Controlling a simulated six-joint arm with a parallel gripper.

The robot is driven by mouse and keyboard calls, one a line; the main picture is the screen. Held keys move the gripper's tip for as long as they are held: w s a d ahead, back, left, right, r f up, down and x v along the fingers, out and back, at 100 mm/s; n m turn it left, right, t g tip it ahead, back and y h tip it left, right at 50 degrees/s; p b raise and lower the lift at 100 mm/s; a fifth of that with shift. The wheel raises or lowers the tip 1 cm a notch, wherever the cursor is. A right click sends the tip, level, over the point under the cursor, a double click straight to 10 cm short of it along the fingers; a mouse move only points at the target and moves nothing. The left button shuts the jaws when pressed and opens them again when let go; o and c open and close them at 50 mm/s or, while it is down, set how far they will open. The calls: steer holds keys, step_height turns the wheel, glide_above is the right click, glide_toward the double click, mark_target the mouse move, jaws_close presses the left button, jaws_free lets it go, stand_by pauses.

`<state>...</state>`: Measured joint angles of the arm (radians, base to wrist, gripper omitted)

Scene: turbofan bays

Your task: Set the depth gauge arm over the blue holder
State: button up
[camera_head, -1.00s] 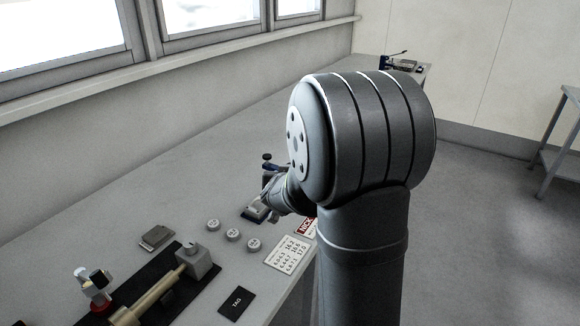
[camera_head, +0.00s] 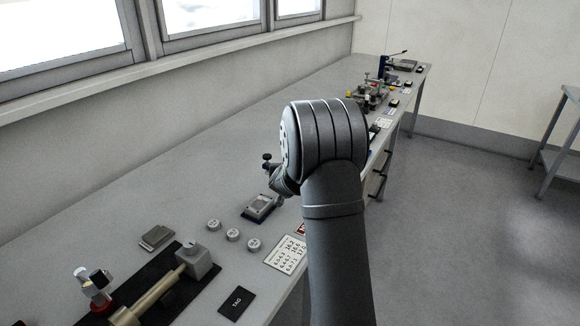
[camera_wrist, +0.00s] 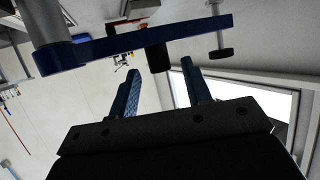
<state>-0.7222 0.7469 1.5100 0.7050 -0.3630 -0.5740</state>
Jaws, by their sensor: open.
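In the wrist view a blue depth gauge arm (camera_wrist: 105,46) crosses above my fingers. A grey post stands at its left end, a black knob (camera_wrist: 157,58) near its middle and a thin spindle with a black foot at its right. My gripper (camera_wrist: 160,75) is open, with nothing seen between its two blue fingers and the arm just beyond the tips.
Several round weights (camera_head: 232,235), a printed card (camera_head: 286,253), a black tag (camera_head: 237,302) and a grey plate (camera_head: 157,237) lie nearer on the bench. A black mat with a brass rod fixture (camera_head: 155,300) is at front left. Other fixtures (camera_head: 372,90) stand farther along. The window-side bench is clear.

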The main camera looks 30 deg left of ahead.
steer(key=shift+x, duration=1.6)
jaws_close()
